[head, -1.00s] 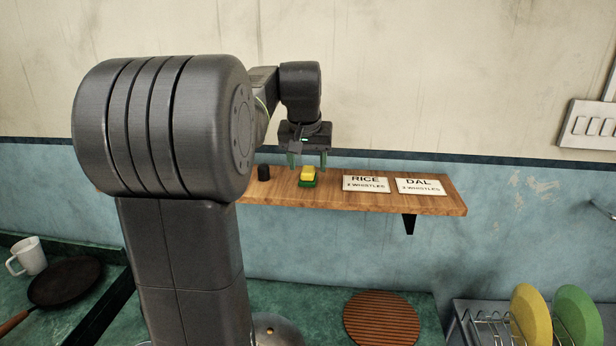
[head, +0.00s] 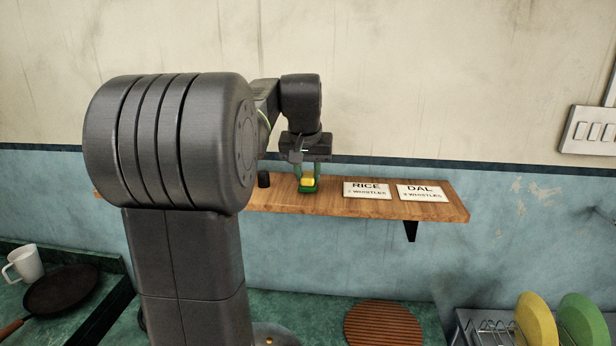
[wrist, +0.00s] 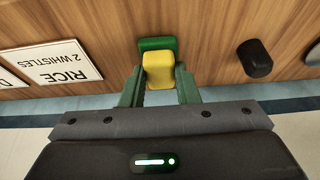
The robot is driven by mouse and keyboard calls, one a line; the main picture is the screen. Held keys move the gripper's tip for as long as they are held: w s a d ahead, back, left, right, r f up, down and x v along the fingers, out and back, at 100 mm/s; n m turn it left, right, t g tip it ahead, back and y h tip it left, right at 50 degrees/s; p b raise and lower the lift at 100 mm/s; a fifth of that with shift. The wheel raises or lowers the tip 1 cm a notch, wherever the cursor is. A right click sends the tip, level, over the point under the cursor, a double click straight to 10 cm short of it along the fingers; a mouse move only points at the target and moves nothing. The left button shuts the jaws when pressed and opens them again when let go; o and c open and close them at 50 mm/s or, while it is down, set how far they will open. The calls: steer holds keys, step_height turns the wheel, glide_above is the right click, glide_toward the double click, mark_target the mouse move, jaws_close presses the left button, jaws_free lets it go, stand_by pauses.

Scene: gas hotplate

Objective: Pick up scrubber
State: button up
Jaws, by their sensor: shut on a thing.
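The scrubber (head: 308,183) is a small block with a yellow top and a green base, on the wooden wall shelf (head: 410,209). In the wrist view its yellow part (wrist: 158,72) sits between the green fingers, with the green base (wrist: 157,44) beyond. My gripper (head: 309,178) points down from above and is shut on the scrubber, one finger at each side. It also shows in the wrist view (wrist: 159,90). I cannot tell any gap between scrubber and shelf.
A dark cylinder (head: 263,179) stands left of the scrubber. RICE (head: 367,190) and DAL (head: 421,193) cards lie to the right. Below are a brown slatted round mat (head: 383,324), a plate rack (head: 490,324) and a pan (head: 62,289) with a white mug (head: 26,263).

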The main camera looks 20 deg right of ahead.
mark_target(308, 177)
step_height(308, 177, up, 10)
steer(key=shift+f, duration=0.15)
stand_by(0.3)
steer(key=o, duration=0.3)
steer(key=shift+c, duration=1.2)
